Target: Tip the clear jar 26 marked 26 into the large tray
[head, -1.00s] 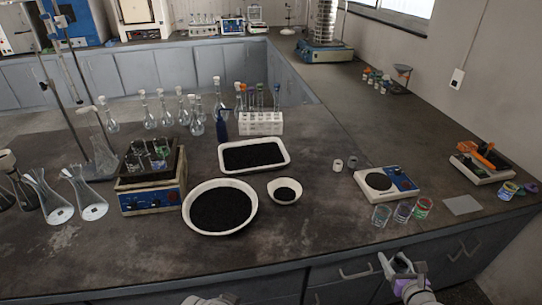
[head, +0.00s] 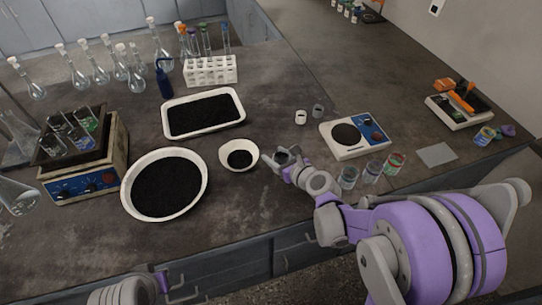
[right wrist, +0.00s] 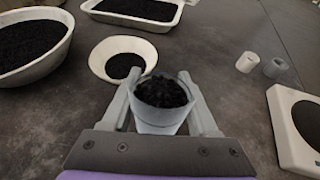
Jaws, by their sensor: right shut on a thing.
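My right gripper (right wrist: 163,102) is shut on a clear jar (right wrist: 161,118) filled with dark granules. The jar is upright, with its open top towards the wrist camera; no number can be read. In the head view my right gripper (head: 281,159) is just right of a small white bowl (head: 225,163). A white rectangular tray (head: 166,127) and a large round white pan (head: 126,198), both holding black granules, stand further left; which is the task's large tray is not marked. My left gripper (head: 178,285) is at the bottom edge, seemingly open and empty.
A white tube rack (head: 210,71) and flasks stand behind the rectangular tray.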

